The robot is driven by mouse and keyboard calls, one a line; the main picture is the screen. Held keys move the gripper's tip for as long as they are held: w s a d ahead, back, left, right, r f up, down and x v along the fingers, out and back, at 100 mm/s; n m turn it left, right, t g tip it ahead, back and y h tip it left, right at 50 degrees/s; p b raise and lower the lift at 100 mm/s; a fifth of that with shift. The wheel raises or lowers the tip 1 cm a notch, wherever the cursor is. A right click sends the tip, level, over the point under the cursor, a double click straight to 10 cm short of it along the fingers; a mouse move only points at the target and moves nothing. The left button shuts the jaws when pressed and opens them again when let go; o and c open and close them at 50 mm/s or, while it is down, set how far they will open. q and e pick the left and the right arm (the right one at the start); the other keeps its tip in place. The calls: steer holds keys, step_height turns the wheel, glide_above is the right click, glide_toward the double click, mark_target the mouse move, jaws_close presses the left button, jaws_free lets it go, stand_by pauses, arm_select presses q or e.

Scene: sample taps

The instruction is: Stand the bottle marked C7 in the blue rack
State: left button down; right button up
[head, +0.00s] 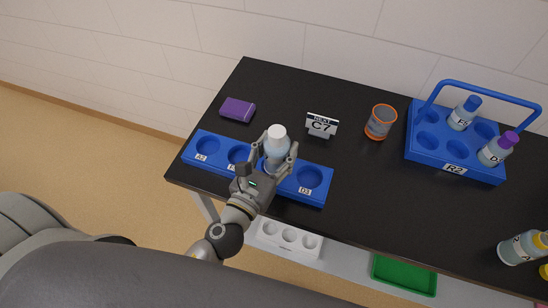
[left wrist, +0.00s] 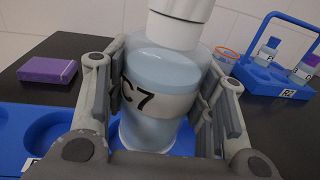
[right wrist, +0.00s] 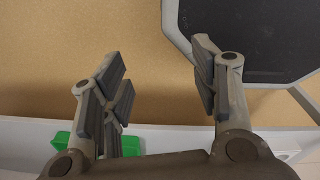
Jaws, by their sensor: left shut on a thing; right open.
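The bottle marked C7 (head: 277,146) has a white cap, clear pale blue body and white label. The label reads C7 in the left wrist view (left wrist: 160,100). My left gripper (head: 274,152) is shut on its body, one finger on each side. The bottle is upright over the blue rack (head: 223,150), in line with its row of round holes. Blue shows around its base, but I cannot tell whether it rests in a hole. The rack's end places are labelled A2 and D3. My right gripper (right wrist: 160,88) is open and empty, above the floor beside the table edge.
A blue carrier R2 (head: 430,150) holds two bottles at right. A green tray (head: 403,274) is below.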

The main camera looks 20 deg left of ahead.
arm_select(q)
steer(key=shift+w+a+f+b, duration=0.2)
steer(key=shift+w+f, duration=0.1)
steer(key=shift+f, duration=0.15)
steer(key=shift+w+a+f+b, duration=0.15)
steer(key=shift+w+f, duration=0.15)
steer(key=shift+f, duration=0.15)
steer(key=shift+w+f, duration=0.1)
steer(key=shift+f, duration=0.05)
steer(key=shift+w+a+f, duration=0.15)
steer(key=shift+f, duration=0.1)
steer(key=f+b, duration=0.3)
steer(key=shift+w+a, duration=0.15)
steer(key=shift+w, duration=0.05)
steer(key=shift+f+b, duration=0.2)
steer(key=shift+b, duration=0.25)
steer(key=shift+r, duration=0.1)
arm_select(e)
steer(key=f, duration=0.3)
steer(key=w+f, duration=0.1)
steer(key=f, duration=0.1)
steer(key=shift+a+f, duration=0.1)
steer(key=shift+a, duration=0.25)
